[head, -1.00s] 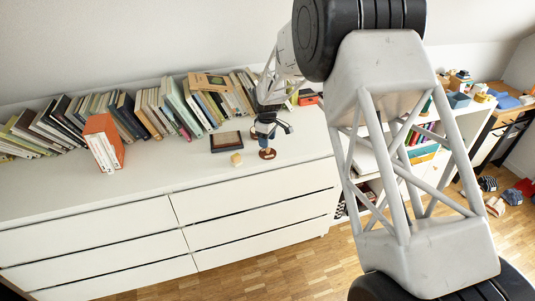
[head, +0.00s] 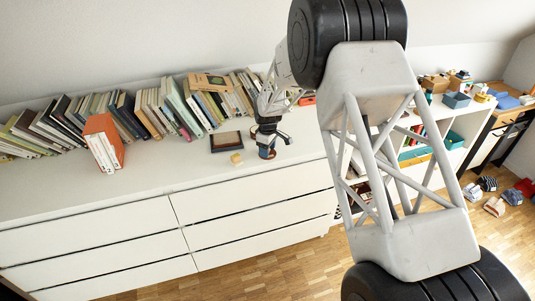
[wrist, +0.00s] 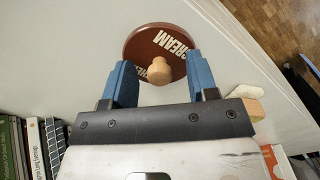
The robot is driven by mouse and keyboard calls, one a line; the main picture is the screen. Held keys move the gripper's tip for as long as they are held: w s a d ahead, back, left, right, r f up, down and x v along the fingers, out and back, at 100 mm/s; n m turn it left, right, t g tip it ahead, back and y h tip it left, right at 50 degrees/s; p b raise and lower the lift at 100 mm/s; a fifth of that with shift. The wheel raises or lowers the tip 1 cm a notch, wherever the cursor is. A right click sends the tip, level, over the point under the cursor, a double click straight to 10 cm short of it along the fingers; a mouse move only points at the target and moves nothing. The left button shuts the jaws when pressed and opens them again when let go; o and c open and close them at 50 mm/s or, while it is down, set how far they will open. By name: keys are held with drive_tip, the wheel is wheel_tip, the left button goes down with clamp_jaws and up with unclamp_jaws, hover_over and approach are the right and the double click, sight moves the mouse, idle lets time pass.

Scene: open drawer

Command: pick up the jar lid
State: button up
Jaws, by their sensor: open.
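The jar lid (wrist: 140,45) is a brown-red disc with white lettering and a round wooden knob (wrist: 159,71), lying on the white dresser top. In the head view the lid (head: 267,155) is mostly hidden by my gripper (head: 268,147), which is low over it. In the wrist view my gripper (wrist: 160,65) is open, with one blue finger on each side of the knob. A gap shows between each finger and the knob. Whether the fingers touch the disc I cannot tell.
A small wooden block (head: 236,159) stands left of the lid, and a dark framed tray (head: 226,141) lies behind it. A long row of books (head: 150,110) lines the wall. An orange box file (head: 104,142) stands further left. The dresser's front edge is close.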

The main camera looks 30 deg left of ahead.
idle(0.4)
clamp_jaws()
drive_tip(key=shift+r, duration=0.15)
drive_tip(key=shift+r, duration=0.6)
wheel_tip(320, 180, up, 2)
drive_tip(key=shift+r, duration=0.1)
drive_tip(key=s+d+r, duration=0.1)
drive_tip(key=s+d, duration=0.8)
drive_tip(key=s, duration=0.3)
drive_tip(key=shift+s+d+r, duration=0.15)
drive_tip(key=shift+s+d, duration=0.15)
drive_tip(key=shift+d, duration=0.1)
drive_tip(key=w+a+r+n, duration=0.2)
drive_tip(key=w+a+n, duration=0.1)
drive_tip(key=w+a, duration=0.6)
drive_tip(key=w+a+r+n, duration=0.3)
drive_tip(key=w+a, duration=0.7)
drive_tip(key=w, duration=0.2)
drive_tip(key=shift+w+a+r+n, duration=0.15)
drive_tip(key=shift+w+r+n, duration=0.15)
drive_tip(key=shift+w, duration=0.1)
idle(0.4)
